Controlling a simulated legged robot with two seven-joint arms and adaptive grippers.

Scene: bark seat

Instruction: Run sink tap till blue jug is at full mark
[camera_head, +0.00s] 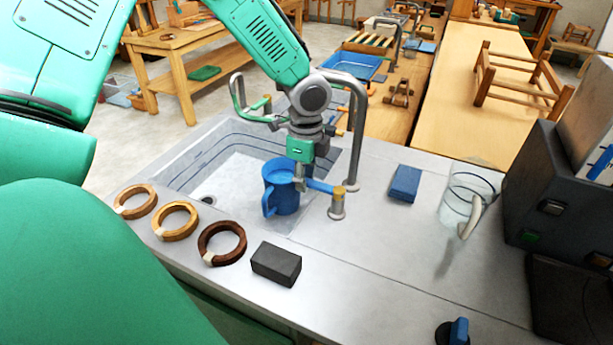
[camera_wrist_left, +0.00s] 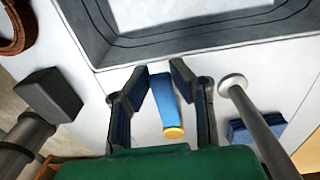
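The blue jug (camera_head: 283,192) stands upright in the sink (camera_head: 190,160), its handle toward the left front. Its water level and full mark cannot be made out. The tall grey tap pipe (camera_head: 356,140) rises at the sink's right side; no water stream is discernible. The blue tap lever (camera_head: 320,187) ends in a brass-coloured cap and also shows in the left wrist view (camera_wrist_left: 165,103). My left gripper (camera_head: 302,182) is over the lever. In the wrist view its fingers (camera_wrist_left: 160,80) are apart, one on each side of the lever, with gaps visible. My right gripper is not in view.
Several rings (camera_head: 175,221) and a dark block (camera_head: 276,263) lie along the counter's front. A blue sponge-like block (camera_head: 405,183) and a clear jug (camera_head: 466,197) stand right of the tap. A dark boxy unit (camera_head: 560,195) fills the far right. The counter between is clear.

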